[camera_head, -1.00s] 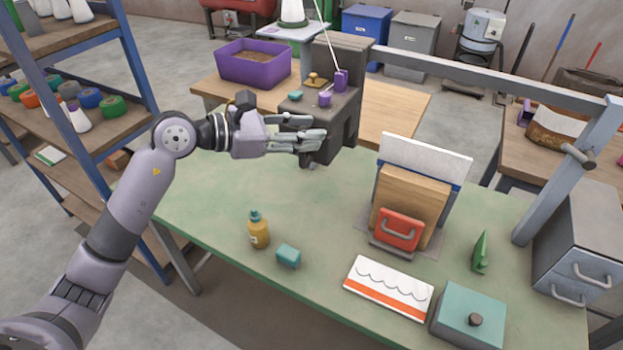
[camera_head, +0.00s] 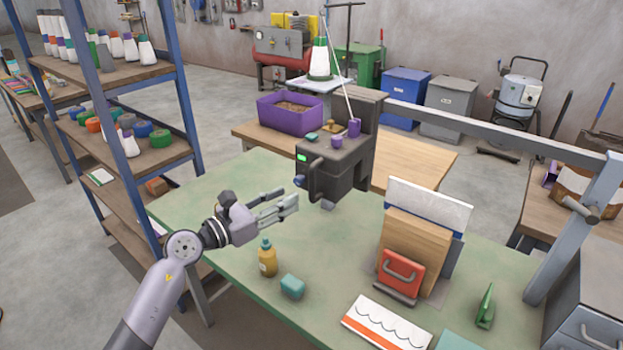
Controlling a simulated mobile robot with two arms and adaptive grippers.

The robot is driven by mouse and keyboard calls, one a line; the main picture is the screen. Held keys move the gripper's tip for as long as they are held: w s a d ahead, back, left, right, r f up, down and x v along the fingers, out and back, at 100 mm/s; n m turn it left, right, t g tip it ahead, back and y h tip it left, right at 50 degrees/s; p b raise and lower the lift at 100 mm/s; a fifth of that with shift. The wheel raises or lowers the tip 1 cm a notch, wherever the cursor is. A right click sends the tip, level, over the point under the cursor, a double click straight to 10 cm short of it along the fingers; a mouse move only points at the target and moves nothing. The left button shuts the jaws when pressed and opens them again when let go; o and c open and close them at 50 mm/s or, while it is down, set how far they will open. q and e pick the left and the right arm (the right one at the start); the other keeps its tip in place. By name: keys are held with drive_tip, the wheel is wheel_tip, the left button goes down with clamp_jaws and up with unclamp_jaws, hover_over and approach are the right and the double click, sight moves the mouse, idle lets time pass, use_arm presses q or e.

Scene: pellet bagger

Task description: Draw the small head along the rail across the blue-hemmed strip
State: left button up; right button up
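The small dark grey head (camera_head: 345,165) stands at the far side of the green bench, at the left end of the rail (camera_head: 480,130). It has a black front handle (camera_head: 313,180) and a lit green display. A white strip with a blue hem (camera_head: 428,212) stands upright right of the head, behind a tan block (camera_head: 413,238) and a red clamp with a grey handle (camera_head: 402,272). My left gripper (camera_head: 292,203) is empty, its fingers apart, left of and below the head's handle and not touching it. My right gripper is not in view.
An orange-hemmed white strip (camera_head: 385,326) lies on the bench (camera_head: 240,180) at front right. A yellow bottle (camera_head: 267,258), a teal block (camera_head: 292,287) and a green wedge-like piece (camera_head: 485,307) stand nearby. A blue-framed shelf (camera_head: 165,60) stands left. The bench middle is clear.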

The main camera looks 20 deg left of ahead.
sight(310, 186)
use_arm(q)
drive_tip(key=p+x, duration=0.1)
drive_tip(key=x, duration=0.8)
drive_tip(key=shift+d+p, duration=0.1)
drive_tip(key=shift+p, duration=0.2)
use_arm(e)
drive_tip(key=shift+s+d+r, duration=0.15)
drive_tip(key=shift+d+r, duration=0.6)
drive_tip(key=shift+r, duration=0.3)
use_arm(q)
drive_tip(key=shift+c, duration=0.4)
drive_tip(key=c, duration=0.6)
clamp_jaws()
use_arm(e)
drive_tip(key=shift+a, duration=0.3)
